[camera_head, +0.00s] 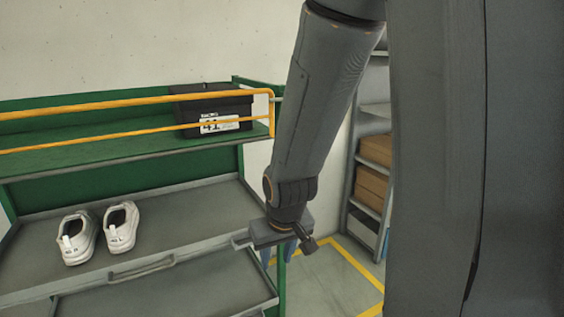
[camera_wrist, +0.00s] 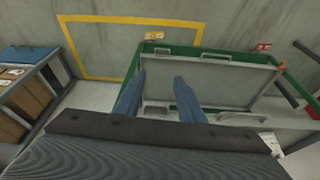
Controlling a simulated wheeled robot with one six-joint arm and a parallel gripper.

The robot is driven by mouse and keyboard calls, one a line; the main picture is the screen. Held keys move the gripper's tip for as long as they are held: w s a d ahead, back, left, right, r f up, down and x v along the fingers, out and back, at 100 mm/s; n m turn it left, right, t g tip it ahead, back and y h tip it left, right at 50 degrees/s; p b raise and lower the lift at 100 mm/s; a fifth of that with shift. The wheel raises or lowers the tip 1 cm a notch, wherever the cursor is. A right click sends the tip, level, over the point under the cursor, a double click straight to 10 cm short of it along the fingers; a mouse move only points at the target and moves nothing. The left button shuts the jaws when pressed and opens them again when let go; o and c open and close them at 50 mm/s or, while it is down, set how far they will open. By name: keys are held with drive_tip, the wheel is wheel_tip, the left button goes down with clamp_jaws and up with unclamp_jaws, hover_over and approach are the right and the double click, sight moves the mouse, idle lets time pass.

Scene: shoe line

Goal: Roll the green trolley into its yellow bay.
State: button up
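The green trolley (camera_head: 110,158) fills the left of the head view, with grey shelves and yellow rails. In the wrist view its green frame and grey tray (camera_wrist: 235,82) lie beyond my fingers. My gripper (camera_head: 278,256) hangs near the trolley's right side. In the wrist view its two blue fingers (camera_wrist: 161,78) are apart, with no object clearly held between them; contact with the trolley cannot be told. The yellow bay outline (camera_head: 352,260) is on the floor to the right of the trolley. In the wrist view the outline (camera_wrist: 130,19) is partly covered by the trolley.
A pair of white shoes (camera_head: 99,232) stands on the trolley's grey shelf. A black box (camera_head: 212,108) marked 41 sits on the upper shelf. A grey rack with brown boxes (camera_head: 372,187) stands beyond the bay on the right. Bare floor shows inside the outline.

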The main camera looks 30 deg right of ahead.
drive_tip(key=w+d+r+m+t+h+p, duration=0.1)
drive_tip(key=w+d+r+t+h+p, duration=0.1)
drive_tip(key=w+d+r+t, duration=1.25)
drive_tip(key=w+d+f+p, duration=0.1)
drive_tip(key=w+p, duration=0.1)
drive_tip(key=w, duration=0.6)
drive_tip(key=shift+w+d+f, duration=0.2)
drive_tip(key=shift+w+f, duration=0.15)
drive_tip(key=shift+g, duration=0.25)
clamp_jaws()
